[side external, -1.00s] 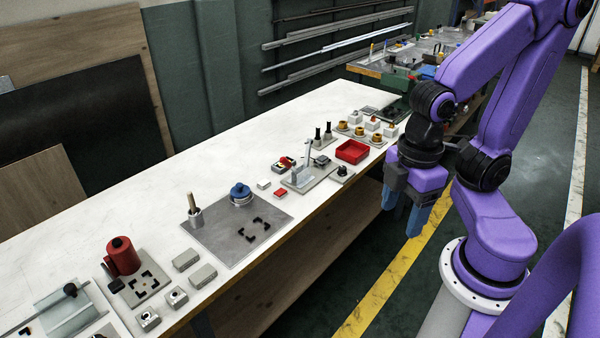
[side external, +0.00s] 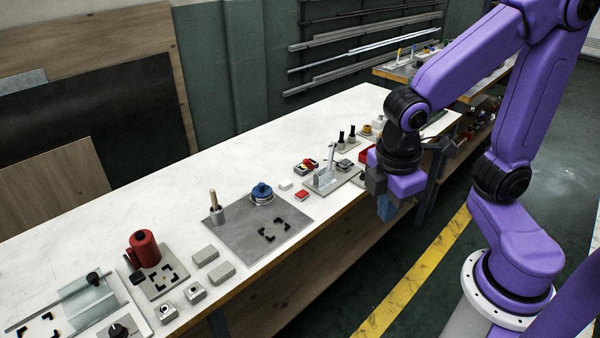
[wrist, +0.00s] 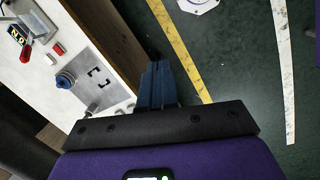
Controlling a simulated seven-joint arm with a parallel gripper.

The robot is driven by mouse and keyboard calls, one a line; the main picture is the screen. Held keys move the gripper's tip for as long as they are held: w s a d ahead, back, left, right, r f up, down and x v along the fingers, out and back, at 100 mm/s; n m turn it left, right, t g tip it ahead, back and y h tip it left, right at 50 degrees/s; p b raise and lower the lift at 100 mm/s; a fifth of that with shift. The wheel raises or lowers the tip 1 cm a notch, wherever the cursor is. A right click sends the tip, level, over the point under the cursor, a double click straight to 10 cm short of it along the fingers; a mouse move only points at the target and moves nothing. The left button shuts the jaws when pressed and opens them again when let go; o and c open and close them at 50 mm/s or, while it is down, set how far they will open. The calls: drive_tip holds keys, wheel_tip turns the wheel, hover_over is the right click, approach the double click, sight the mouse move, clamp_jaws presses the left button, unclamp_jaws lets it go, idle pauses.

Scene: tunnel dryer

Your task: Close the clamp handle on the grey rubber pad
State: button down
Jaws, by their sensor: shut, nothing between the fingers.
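The clamp stands on a grey plate (side external: 322,184) near the bench's front edge in the side view. I cannot tell a separate rubber pad at this size; a larger grey mat (side external: 240,236) lies to the left. My gripper (side external: 386,214) hangs to the right of the clamp, apart from it, over the bench's front edge or just in front. Its blue fingers are together and empty; they also show in the wrist view (wrist: 158,75), with the floor beyond.
The mat bears a blue-topped part (side external: 262,192) and a wooden peg in a holder (side external: 213,203). A small red block (side external: 302,195) lies left of the clamp. A red cylinder (side external: 144,250) and grey blocks (side external: 222,273) stand further left. The bench's back strip is clear.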

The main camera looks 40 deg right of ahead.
drive_tip(key=w+a+f+n+h, duration=0.1)
drive_tip(key=w+a+f+h, duration=0.15)
drive_tip(key=w, duration=0.55)
drive_tip(key=w+a+f+n+t+h, duration=0.1)
drive_tip(key=w+f+h, duration=0.15)
drive_tip(key=w, duration=0.55)
drive_tip(key=w+a+f+n+h, duration=0.1)
drive_tip(key=w+f+n+h, duration=0.15)
drive_tip(key=w, duration=0.55)
drive_tip(key=w+d+f+n+h, duration=0.2)
drive_tip(key=w+d+f+h, duration=0.2)
drive_tip(key=w+f+h, duration=0.3)
drive_tip(key=shift+w+d+f+h, duration=0.2)
drive_tip(key=shift+w+f+h, duration=0.15)
drive_tip(key=shift+w+f, duration=1.45)
drive_tip(key=shift+s+f, duration=0.35)
approach(313, 169)
drive_tip(key=shift+w+d+f, duration=0.15)
drive_tip(key=shift+d+f, duration=0.05)
drive_tip(key=shift+f, duration=0.2)
drive_tip(key=shift+w+d+f, duration=0.1)
drive_tip(key=shift+d+f, duration=0.05)
drive_tip(key=shift+f, duration=0.25)
drive_tip(key=d+r, duration=0.2)
drive_tip(key=d, duration=0.1)
drive_tip(key=shift+w+r, duration=0.25)
drive_tip(key=shift+w, duration=0.1)
